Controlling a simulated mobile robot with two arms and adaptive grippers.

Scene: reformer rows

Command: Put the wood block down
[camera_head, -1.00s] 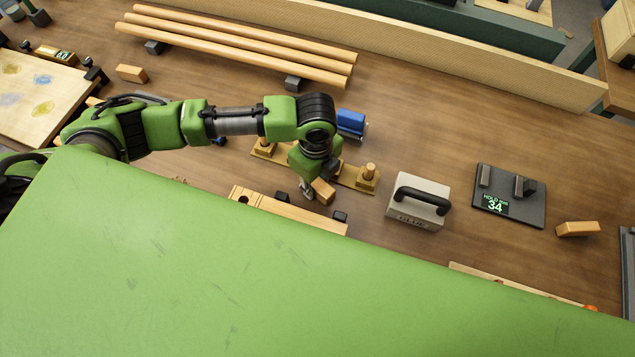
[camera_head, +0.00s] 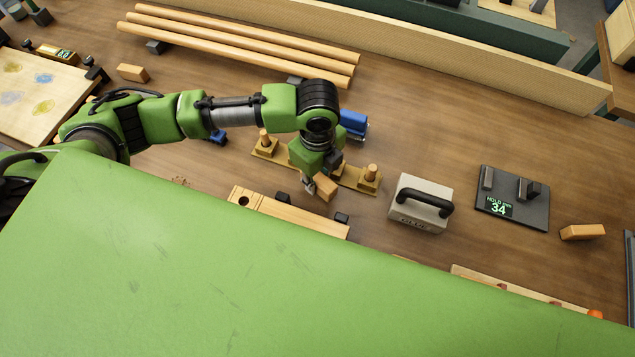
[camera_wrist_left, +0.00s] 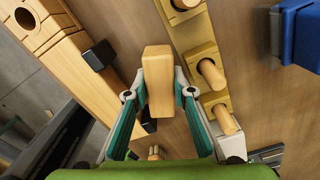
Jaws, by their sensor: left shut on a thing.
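My left gripper (camera_head: 318,186) is shut on a wood block (camera_head: 327,187). In the left wrist view the wood block (camera_wrist_left: 157,80) sits between the two fingers (camera_wrist_left: 160,97), its long side pointing away from the palm. In the head view the gripper is between the brown pegged fixture (camera_head: 352,184) and the pale wooden rail with a round hole (camera_head: 290,212). I cannot tell whether the block touches the bench. My right gripper is not in view.
A grey box with a black handle (camera_head: 419,202) stands right of the gripper. A black pad reading 34 (camera_head: 512,199) lies farther right. Other wood blocks lie at the right (camera_head: 582,232) and far left (camera_head: 133,72). Bench (camera_head: 440,120) behind the box is clear.

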